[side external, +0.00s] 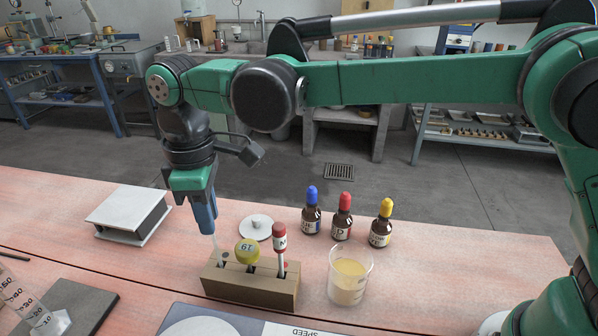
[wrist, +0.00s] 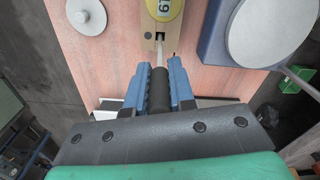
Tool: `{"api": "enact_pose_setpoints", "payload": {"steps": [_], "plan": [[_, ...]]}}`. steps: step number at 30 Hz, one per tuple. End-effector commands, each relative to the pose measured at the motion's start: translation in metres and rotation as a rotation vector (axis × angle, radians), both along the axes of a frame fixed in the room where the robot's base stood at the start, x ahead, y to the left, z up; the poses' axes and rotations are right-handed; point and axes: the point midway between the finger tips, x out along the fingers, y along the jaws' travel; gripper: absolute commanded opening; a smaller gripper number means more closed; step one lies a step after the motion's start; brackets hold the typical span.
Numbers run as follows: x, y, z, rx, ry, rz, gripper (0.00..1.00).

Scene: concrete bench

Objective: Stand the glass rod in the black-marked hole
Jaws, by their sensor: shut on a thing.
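My gripper (side external: 208,229) points down above the left end of a wooden block (side external: 245,288). In the wrist view my gripper (wrist: 160,66) is shut on the dark handle (wrist: 159,90) of the glass rod. The thin, pale glass rod (side external: 215,243) hangs slightly tilted from the fingers. Its lower end meets the block's left hole, near a small dark mark (wrist: 147,35). I cannot tell how deep the end is in the hole. A yellow round top marked 19 (side external: 247,251) is in the middle of the block, and a red-capped rod (side external: 279,240) stands at its right.
A beaker of yellowish liquid (side external: 349,279) stands right of the block. Dropper bottles with blue, red and yellow caps (side external: 342,222) stand behind it. A white disc with a knob (side external: 256,228) lies behind the block. A white-topped box (side external: 130,214) is left, a scale (side external: 205,326) in front.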

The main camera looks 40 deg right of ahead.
Motion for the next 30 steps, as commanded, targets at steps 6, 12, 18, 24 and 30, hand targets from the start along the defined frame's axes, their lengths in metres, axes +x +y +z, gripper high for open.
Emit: {"api": "enact_pose_setpoints", "payload": {"steps": [6,12,18,24,30], "plan": [[0.0,0.0,0.0,0.0,0.0,0.0,0.0],[0.0,0.0,-0.006,0.0,0.0,0.0,0.0],[0.0,0.0,-0.013,0.0,0.0,0.0,0.0],[0.0,0.0,-0.02,0.0,0.0,0.0,0.0],[0.0,0.0,-0.027,0.0,0.0,0.0,0.0]]}}
